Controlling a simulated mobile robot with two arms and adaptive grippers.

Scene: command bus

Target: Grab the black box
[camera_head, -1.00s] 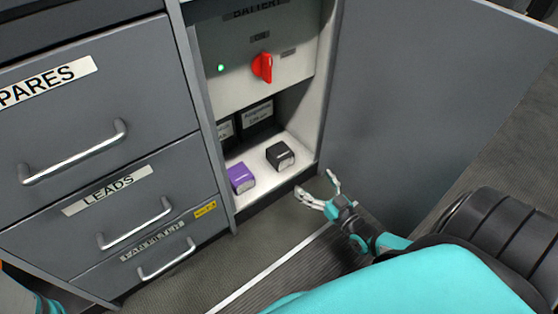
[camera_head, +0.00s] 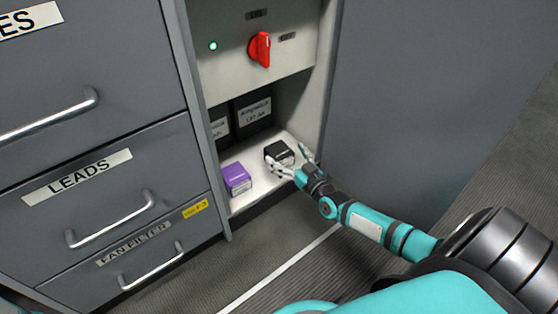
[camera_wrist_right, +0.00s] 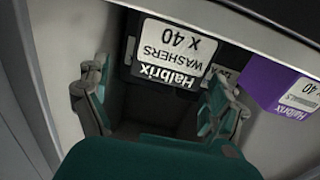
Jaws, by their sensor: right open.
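The black box (camera_head: 279,153) sits on the white shelf of the open cabinet bay, to the right of a purple box. In the right wrist view the black box (camera_wrist_right: 168,58) shows a white label reading "Halbrix WASHERS X 40", upside down. My right gripper (camera_head: 290,160) is open at the front of the black box. In the right wrist view its two fingers (camera_wrist_right: 156,100) stand apart, one on each side of the box's near end. I cannot tell whether either finger touches it. My left gripper is not in view.
The purple box (camera_head: 237,178) stands close by on the left; it also shows in the right wrist view (camera_wrist_right: 285,92). Batteries (camera_head: 253,112) stand behind. A red switch (camera_head: 260,49) is above. Drawers are left, the open door (camera_head: 410,90) right.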

